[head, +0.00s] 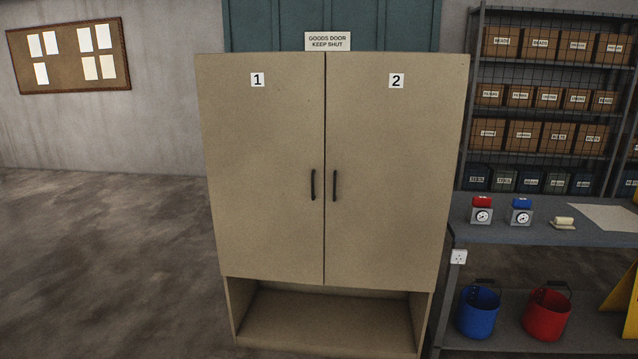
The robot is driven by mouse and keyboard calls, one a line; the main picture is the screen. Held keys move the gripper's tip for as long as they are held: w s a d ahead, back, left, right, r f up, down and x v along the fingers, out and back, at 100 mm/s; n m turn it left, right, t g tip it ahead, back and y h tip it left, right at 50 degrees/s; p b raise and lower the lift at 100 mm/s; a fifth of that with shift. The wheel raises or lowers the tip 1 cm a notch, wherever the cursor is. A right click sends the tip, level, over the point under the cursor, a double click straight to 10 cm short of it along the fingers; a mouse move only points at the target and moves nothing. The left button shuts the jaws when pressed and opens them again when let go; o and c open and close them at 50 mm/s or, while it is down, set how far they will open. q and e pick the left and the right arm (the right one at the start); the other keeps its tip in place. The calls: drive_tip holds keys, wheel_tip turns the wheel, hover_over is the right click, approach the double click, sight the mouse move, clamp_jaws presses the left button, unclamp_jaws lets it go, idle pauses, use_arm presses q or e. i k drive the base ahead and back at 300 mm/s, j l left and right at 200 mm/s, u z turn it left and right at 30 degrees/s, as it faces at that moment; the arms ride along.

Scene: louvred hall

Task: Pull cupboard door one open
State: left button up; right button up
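The tan cupboard stands upright in the middle of the head view, with two doors side by side. Cupboard door one (262,160) is the left door, marked with a "1" label (257,80). Its black vertical handle (313,185) is near its right edge, by the centre seam. Door two (390,150) is the right door, marked "2", with its own black handle (335,186) near its left edge. Both doors are shut. Below them is an open, empty shelf space (325,318). Neither of my grippers shows in the head view.
A grey workbench (560,234) stands close on the cupboard's right, holding two small dial scales. A blue bucket (478,312) and a red bucket (547,315) sit below it. The floor (100,260) on the left is clear.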

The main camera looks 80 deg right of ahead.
sight(262, 118)
drive_tip(key=z, duration=2.1)
drive_tip(key=k, duration=0.05)
